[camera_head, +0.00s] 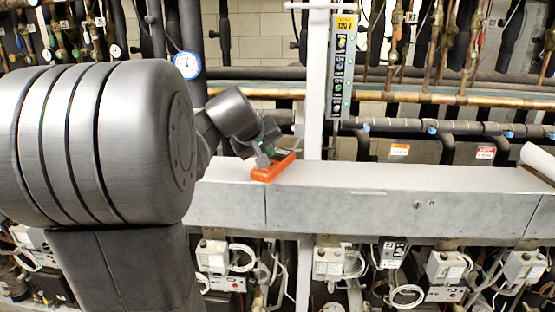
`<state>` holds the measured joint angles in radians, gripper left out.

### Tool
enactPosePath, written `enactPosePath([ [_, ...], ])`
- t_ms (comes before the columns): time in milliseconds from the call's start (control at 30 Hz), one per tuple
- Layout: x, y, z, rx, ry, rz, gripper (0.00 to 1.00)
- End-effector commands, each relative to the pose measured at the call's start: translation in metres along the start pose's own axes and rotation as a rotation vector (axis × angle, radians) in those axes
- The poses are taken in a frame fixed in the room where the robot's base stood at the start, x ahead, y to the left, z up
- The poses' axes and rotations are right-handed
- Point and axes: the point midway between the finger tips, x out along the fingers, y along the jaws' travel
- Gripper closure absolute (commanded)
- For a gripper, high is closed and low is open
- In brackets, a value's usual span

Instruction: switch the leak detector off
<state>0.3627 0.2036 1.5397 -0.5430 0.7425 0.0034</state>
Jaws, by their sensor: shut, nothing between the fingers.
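A narrow grey upright box with a yellow 120 V label (341,66) is fixed to a white post, right of the middle. It carries a column of several small round lights or switches, some lit green; it looks like the leak detector, but I cannot read its name. My gripper (268,157) is left of and below this box, apart from it, low over the grey beam. Its fingers are small and partly hidden by my wrist. An orange piece (273,168) shows at its tip, over the beam top; I cannot tell whether it is separate.
A long grey beam (380,208) crosses in front, its top mostly clear on the right. Copper pipes (430,98) and dark pipes run behind it. A round gauge (187,64) is at the left. Several white control boxes with cables (445,268) hang below the beam.

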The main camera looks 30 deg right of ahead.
Motion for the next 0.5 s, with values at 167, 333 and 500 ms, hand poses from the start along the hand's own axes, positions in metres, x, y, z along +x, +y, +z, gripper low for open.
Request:
enactPosePath([
  [167, -0.0014, 0.0010, -0.0010, 0.000, 0.000, 0.000, 1.00],
  [333, -0.0023, 0.0017, -0.0017, 0.000, 0.000, 0.000, 1.00],
  [500, -0.0109, 0.0079, -0.0080, 0.000, 0.001, 0.000, 1.00],
])
